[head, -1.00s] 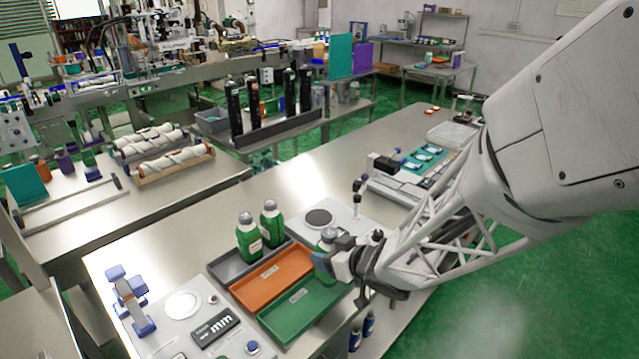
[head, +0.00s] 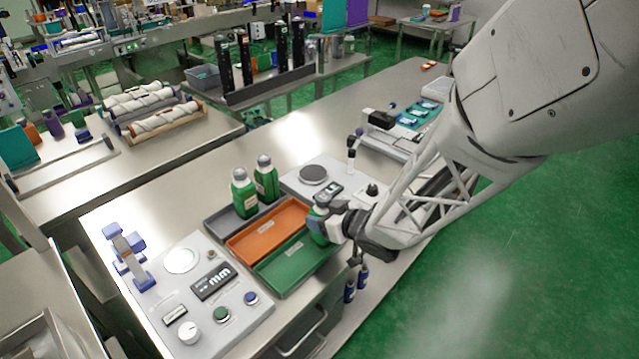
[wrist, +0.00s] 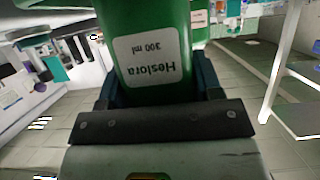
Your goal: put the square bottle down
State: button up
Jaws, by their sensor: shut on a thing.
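My gripper (head: 330,222) is shut on a green square bottle (head: 318,236) with a white label. In the head view the bottle is at the right end of the green tray (head: 290,262), partly hidden by my gripper; I cannot tell whether its base touches the tray. In the wrist view the bottle (wrist: 150,50) fills the space between the fingers, its label reading "Heslora 300 ml" upside down. Two more green bottles with grey caps stand at the grey tray (head: 225,222): one on the left (head: 243,195) and one behind it on the right (head: 266,181).
An empty orange tray (head: 265,232) lies between the grey and green trays. A device with a dark round plate (head: 313,174) stands behind them. A control panel with knobs and a display (head: 213,282) is at the front left. Most of the green tray is bare.

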jog(key=shift+f, duration=0.15)
jog(key=o, duration=1.2)
jog(key=shift+r, duration=0.2)
jog(key=shift+s+d+r, duration=0.2)
jog(key=shift+s+d, duration=0.05)
jog(key=shift+d, duration=0.05)
jog(key=shift+v, duration=5.55)
jog(key=shift+f, duration=0.1)
